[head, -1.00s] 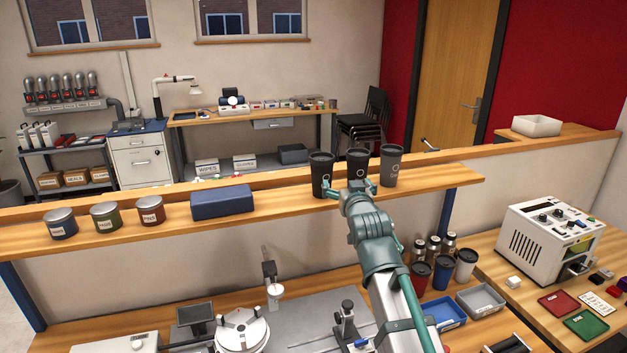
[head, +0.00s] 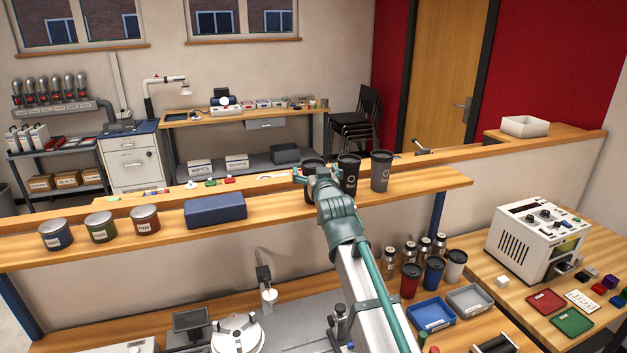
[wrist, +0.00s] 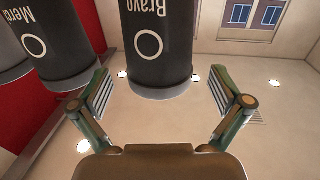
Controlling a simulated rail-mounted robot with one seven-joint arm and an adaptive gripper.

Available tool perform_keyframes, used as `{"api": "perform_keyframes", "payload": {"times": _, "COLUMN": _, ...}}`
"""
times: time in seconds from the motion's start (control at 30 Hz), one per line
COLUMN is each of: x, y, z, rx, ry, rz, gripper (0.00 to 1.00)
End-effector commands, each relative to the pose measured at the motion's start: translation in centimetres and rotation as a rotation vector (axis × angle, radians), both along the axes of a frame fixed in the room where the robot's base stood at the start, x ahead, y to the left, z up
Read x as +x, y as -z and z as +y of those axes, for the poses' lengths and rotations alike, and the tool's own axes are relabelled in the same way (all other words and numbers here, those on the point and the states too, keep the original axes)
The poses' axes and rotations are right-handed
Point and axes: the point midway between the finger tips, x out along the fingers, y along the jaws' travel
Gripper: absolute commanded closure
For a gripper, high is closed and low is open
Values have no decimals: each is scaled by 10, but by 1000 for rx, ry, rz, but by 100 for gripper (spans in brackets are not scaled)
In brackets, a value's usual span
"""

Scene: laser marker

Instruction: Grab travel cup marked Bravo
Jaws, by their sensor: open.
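Three dark travel cups stand in a row on the raised wooden shelf. The leftmost (head: 312,163) is partly hidden behind my gripper (head: 316,175). In the wrist view, which looks upside down, the cup marked Bravo (wrist: 157,45) is in the middle, ahead of and between my spread fingers (wrist: 162,93); no contact shows. A cup whose label begins "Merc" (wrist: 55,40) is to its left there, with a third cup (wrist: 10,50) at the edge. In the head view the middle cup (head: 349,174) and right cup (head: 381,171) stand to the right of my gripper.
A blue case (head: 215,210) and several labelled tins (head: 102,227) sit left on the same shelf (head: 275,208). Markers and small items lie along the ledge behind. Below are a red cup (head: 410,281), trays and a white machine (head: 540,240).

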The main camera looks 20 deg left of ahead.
Motion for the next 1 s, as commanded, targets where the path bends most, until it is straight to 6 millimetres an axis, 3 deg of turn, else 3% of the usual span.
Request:
{"api": "perform_keyframes", "payload": {"times": 0.13, "x": 19, "y": -4, "z": 12, "rx": -1, "ry": 0, "rz": 1, "gripper": 0}}
{"api": "perform_keyframes", "payload": {"times": 0.43, "x": 22, "y": -1, "z": 14, "rx": 1, "ry": 0, "rz": 1, "gripper": 0}}
{"api": "perform_keyframes", "payload": {"times": 0.7, "x": 22, "y": -1, "z": 14, "rx": 1, "ry": 0, "rz": 1, "gripper": 44}}
{"api": "perform_keyframes", "payload": {"times": 1.0, "x": 22, "y": -1, "z": 14, "rx": 1, "ry": 0, "rz": 0, "gripper": 44}}
